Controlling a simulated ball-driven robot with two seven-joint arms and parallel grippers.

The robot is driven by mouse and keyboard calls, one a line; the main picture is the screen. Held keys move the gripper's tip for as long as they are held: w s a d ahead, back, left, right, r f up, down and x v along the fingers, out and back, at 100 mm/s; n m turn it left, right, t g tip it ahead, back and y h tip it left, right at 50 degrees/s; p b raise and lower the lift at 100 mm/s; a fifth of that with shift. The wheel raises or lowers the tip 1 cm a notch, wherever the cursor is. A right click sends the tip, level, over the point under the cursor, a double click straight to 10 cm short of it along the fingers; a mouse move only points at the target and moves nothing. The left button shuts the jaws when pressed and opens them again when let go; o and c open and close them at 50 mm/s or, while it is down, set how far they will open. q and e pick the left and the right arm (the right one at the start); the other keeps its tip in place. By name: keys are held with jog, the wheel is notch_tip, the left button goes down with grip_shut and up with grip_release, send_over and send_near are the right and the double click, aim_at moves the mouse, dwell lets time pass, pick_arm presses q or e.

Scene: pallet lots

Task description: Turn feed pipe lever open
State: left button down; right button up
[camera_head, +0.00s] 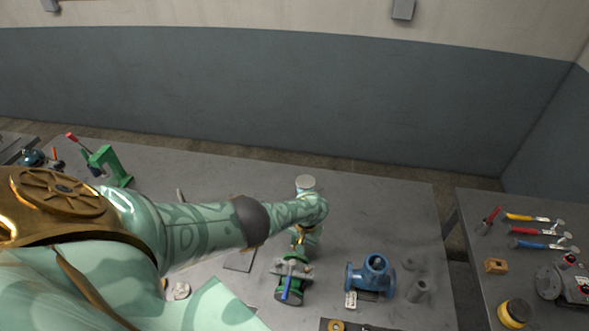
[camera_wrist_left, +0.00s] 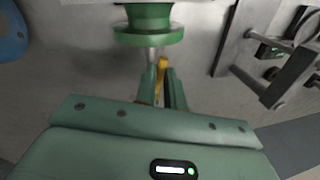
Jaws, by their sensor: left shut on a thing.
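A green pipe fitting with a round flange (camera_wrist_left: 148,32) stands at the top of the left wrist view. A thin yellow lever (camera_wrist_left: 161,68) shows just below it, between the fingers of my left gripper (camera_wrist_left: 159,85). The fingers are shut on the lever, close to the flange. In the head view my left gripper (camera_head: 299,247) points down at the bench, behind a green valve body with a blue handle (camera_head: 286,291). The wrist and fingers hide most of the lever there. My right gripper is not in view.
A blue flanged valve (camera_head: 371,276) stands right of the gripper on the grey bench (camera_head: 400,220), near grey cylinders (camera_head: 418,290). A green press (camera_head: 107,165) is at the left. A second bench at right holds hammers (camera_head: 540,232). The bench behind my wrist is mostly clear.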

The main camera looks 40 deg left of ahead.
pick_arm(q)
jog(key=shift+w+d+n, duration=0.25)
jog(key=shift+d+n, duration=0.1)
jog(key=shift+n, duration=0.65)
jog(key=shift+b, duration=0.3)
jog(key=shift+r, duration=0.1)
jog(key=c, duration=1.5)
grip_release()
